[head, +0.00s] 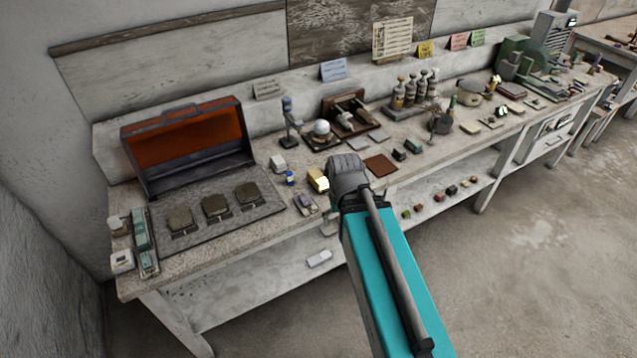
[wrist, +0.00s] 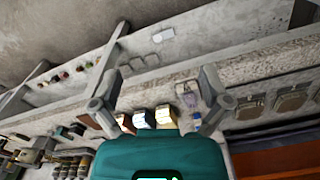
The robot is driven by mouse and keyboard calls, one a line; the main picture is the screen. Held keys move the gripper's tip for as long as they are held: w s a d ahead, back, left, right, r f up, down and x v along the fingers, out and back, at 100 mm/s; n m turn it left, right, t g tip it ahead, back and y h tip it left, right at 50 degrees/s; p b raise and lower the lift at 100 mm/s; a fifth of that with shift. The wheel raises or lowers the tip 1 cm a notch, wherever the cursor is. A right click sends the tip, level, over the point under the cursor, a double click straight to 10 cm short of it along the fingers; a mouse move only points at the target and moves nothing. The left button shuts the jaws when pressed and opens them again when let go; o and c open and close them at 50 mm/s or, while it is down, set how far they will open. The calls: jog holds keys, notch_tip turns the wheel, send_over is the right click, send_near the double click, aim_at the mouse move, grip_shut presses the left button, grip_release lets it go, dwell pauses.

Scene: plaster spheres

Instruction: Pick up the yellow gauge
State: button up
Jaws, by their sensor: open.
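The yellow gauge (head: 317,181) is a small boxy block with a pale face. It sits near the front edge of the workbench, just left of the end of my arm in the head view. In the wrist view a yellow-topped block (wrist: 165,113), which looks like the gauge, stands between my fingers and is partly covered by the teal gripper body. My gripper (wrist: 160,78) is open, its two grey fingers spread wide with nothing held.
A purple-grey device (head: 306,204) lies left of the gauge, and a small blue bottle (head: 290,178) stands nearby. A brown plate (head: 380,165) lies to the right. An open orange-lined case (head: 187,148) stands left. The lower shelf (head: 235,285) carries small items. The floor in front is clear.

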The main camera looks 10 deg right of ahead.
jog(key=shift+o, duration=0.2)
jog(key=n, duration=0.4)
send_over(318, 175)
jog(key=shift+s+r, duration=0.1)
jog(key=shift+s, duration=0.05)
notch_tip(318, 175, down, 9)
jog(key=b, duration=0.8)
jog(key=shift+r, duration=0.15)
jog(key=shift+a+f+b, duration=0.1)
jog(key=shift+f+b, duration=2.5)
jog(key=shift+b, duration=0.2)
jog(key=shift+f, duration=0.2)
